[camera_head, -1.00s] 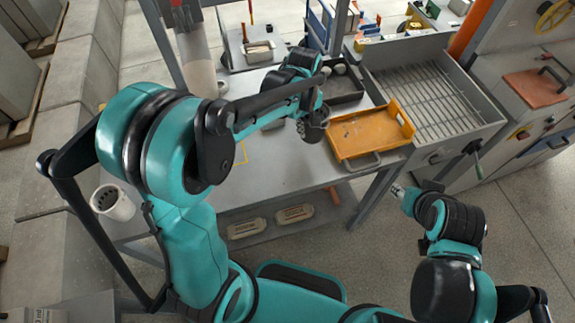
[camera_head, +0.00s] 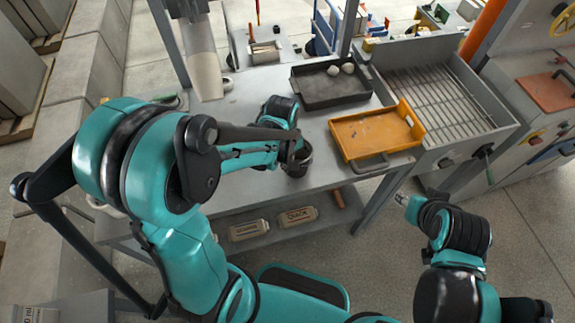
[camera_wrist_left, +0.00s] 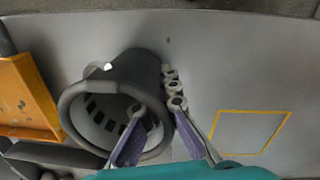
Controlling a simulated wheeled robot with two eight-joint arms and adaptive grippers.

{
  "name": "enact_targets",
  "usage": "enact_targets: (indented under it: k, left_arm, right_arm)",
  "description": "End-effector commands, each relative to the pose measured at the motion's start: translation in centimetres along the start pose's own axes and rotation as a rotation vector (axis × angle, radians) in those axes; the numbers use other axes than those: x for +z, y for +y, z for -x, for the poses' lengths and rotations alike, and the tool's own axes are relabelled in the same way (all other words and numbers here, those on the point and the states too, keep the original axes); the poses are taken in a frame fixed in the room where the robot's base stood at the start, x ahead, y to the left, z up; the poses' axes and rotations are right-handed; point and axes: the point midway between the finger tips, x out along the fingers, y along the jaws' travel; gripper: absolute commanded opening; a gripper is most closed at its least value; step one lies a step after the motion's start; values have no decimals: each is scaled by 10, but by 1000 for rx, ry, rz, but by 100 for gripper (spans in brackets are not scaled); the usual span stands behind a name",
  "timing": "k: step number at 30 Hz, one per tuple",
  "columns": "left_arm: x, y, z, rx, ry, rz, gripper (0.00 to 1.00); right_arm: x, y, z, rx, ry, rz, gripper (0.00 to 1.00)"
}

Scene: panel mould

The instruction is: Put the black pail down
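The black pail (camera_head: 298,162) is at the end of my left arm, over the front part of the grey table (camera_head: 335,172). In the left wrist view the pail (camera_wrist_left: 78,104) has its slotted inside facing the camera. My left gripper (camera_wrist_left: 158,135) has one finger inside the pail's mouth and one outside, with the pail's wall between them. I cannot tell whether the pail touches the table. A yellow outlined square (camera_wrist_left: 250,112) on the tabletop lies right of the pail in the wrist view, apart from it. My right gripper (camera_head: 402,199) hangs off the table; its fingers are too small to read.
An orange tray (camera_head: 372,130) with a handle lies right of the pail. A dark tray (camera_head: 328,88) with pale round pieces lies behind. A grated basin (camera_head: 440,100) borders the table at right. Two labelled blocks (camera_head: 250,230) (camera_head: 297,216) lie on the lower shelf.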

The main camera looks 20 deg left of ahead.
Motion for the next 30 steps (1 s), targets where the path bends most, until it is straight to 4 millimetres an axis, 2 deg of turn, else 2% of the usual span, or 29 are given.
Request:
enact_targets:
  k: [6, 7, 9, 10, 20, 23, 30]
  left_arm:
    - [0, 0, -3, 0, 0, 0, 0]
    - [0, 0, -3, 0, 0, 0, 4]
    - [0, 0, -2, 0, 0, 0, 22]
    - [0, 0, -2, 0, 0, 0, 26]
    - [0, 0, 0, 0, 0, 0, 26]
    - [0, 0, 11, 0, 0, 0, 26]
    - [0, 0, 63, 0, 0, 0, 26]
  right_arm:
    - [2, 0, -3, 0, 0, 0, 40]
    - [2, 0, -3, 0, 0, 0, 40]
    - [1, 0, -2, 0, 0, 0, 40]
    - [1, 0, -2, 0, 0, 0, 40]
    - [0, 0, 0, 0, 0, 0, 40]
    - [-3, 0, 4, 0, 0, 0, 40]
    - [-14, 0, 20, 0, 0, 0, 40]
